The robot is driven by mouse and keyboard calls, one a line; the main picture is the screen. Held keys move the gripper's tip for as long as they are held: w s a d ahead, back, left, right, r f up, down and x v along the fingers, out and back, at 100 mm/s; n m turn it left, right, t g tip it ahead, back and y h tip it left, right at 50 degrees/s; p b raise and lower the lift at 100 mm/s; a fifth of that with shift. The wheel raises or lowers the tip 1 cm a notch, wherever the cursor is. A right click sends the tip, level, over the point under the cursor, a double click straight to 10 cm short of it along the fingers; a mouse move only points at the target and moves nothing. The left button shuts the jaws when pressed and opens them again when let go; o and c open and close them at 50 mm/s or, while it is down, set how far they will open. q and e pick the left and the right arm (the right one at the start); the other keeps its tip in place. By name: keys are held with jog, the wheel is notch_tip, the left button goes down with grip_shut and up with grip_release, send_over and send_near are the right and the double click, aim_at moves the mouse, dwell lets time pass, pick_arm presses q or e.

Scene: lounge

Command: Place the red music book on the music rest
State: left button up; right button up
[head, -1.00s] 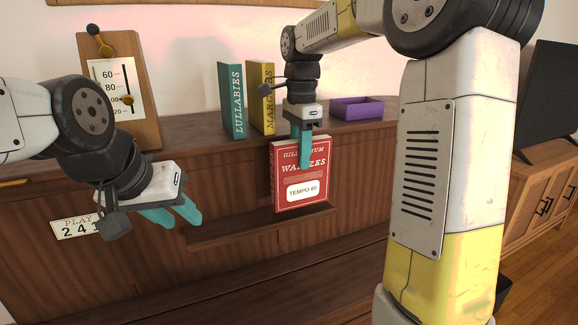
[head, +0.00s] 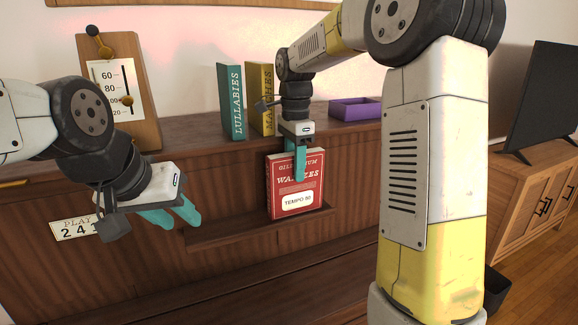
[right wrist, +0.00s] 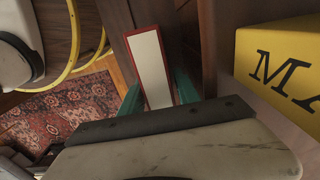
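My right gripper (head: 299,165) reaches down from above and is shut on the book's upper part. In the right wrist view, the book's pale page edge with red covers (right wrist: 149,62) lies between the two teal fingers (right wrist: 158,96). My left gripper (head: 172,214) is open and empty, left of the ledge.
A teal book (head: 231,100), a yellow book (head: 261,95) and a purple tray (head: 356,109) stand on the piano top. A metronome (head: 118,90) is at the left. A number sign (head: 75,229) is behind my left gripper. The ledge left of the red book is clear.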

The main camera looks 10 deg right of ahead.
notch_tip(320, 180, up, 12)
jog(key=shift+f, duration=0.1)
jog(key=shift+r, duration=0.25)
jog(key=shift+s+d+r+n, duration=0.1)
jog(key=shift+s+d+n, duration=0.1)
jog(key=shift+s+n, duration=0.15)
jog(key=s+d+f+n+t, duration=0.1)
jog(key=s+f+n+t, duration=0.1)
jog(key=s, duration=0.5)
jog(key=s+d+f+n+t+y, duration=0.1)
jog(key=s+d+f+n+t, duration=0.1)
jog(key=s+f+n, duration=0.3)
jog(key=s+d+f+n+t+y, duration=0.1)
jog(key=s+d+f+n+t, duration=0.1)
jog(key=s+n, duration=0.5)
jog(key=s+f, duration=0.1)
jog(key=s, duration=0.1)
jog(key=shift+s+f, duration=0.2)
jog(key=shift+s, duration=0.15)
